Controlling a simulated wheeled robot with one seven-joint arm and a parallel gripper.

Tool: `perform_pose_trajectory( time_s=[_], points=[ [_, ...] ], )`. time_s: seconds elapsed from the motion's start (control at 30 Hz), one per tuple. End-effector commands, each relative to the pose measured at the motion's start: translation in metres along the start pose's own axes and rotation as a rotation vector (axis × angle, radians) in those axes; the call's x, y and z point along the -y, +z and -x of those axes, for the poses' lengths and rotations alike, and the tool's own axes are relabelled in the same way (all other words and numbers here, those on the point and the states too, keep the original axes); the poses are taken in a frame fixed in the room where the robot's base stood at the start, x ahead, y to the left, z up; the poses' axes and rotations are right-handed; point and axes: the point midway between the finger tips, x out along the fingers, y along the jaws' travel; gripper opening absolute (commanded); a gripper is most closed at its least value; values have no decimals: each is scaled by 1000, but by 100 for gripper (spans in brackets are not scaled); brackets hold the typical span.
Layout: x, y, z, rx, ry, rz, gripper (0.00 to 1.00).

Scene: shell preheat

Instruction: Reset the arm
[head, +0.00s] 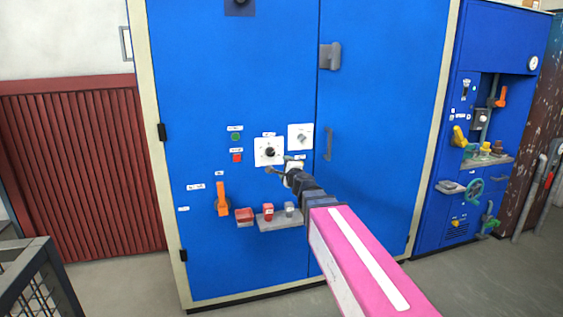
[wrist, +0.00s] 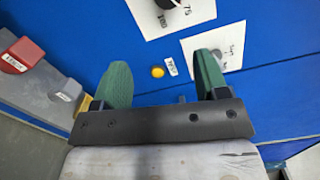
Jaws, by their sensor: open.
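My gripper (head: 280,166) is at the end of my pink arm, in front of the blue cabinet (head: 240,70). It is near the white plate with a black knob (head: 269,151). In the wrist view, the two green fingers of my gripper (wrist: 163,78) are spread apart with nothing held between them. Beyond the fingers are a small yellow button or lamp (wrist: 157,71) and a white plate (wrist: 220,48), partly hidden by one finger. I cannot tell whether a fingertip touches the panel.
A grey shelf (head: 275,224) with red and grey blocks juts from the cabinet below my gripper. An orange lever (head: 222,200) and a door handle (head: 328,144) also stick out. A dark metal frame (head: 35,275) stands at left. Bare floor (head: 480,275) shows at right.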

Motion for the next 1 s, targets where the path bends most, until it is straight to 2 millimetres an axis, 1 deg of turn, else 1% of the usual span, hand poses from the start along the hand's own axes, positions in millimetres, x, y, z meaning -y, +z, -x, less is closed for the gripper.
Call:
perform_pose_trajectory(
  time_s=[0.03,0.17,0.2,0.27,0.3,0.37,0.4,0.47,0.5,0.57,0.6,0.67,0.7,0.8,0.9,1.0],
  points=[
    [-17,-2,7,42,37,89,67],
    [-63,-4,23,167,155,317,67],
    [-79,-6,30,207,201,383,67],
    [-104,-10,41,267,273,477,67],
    [-121,-14,50,307,327,538,67],
    [-147,-21,65,366,413,623,67],
    [-165,-26,76,407,475,677,67],
    [-190,-37,94,465,573,754,67],
    [-207,-44,108,504,642,801,67],
    [-231,-57,130,562,751,868,67],
    [-245,-67,146,599,826,908,67],
    [-265,-82,170,653,944,961,67],
    [-276,-92,187,685,1020,991,67],
    [-296,-116,225,754,1196,1047,67],
    [-308,-133,254,801,1334,1081,67],
    [-312,-144,271,827,1419,1098,67]
  ],
)
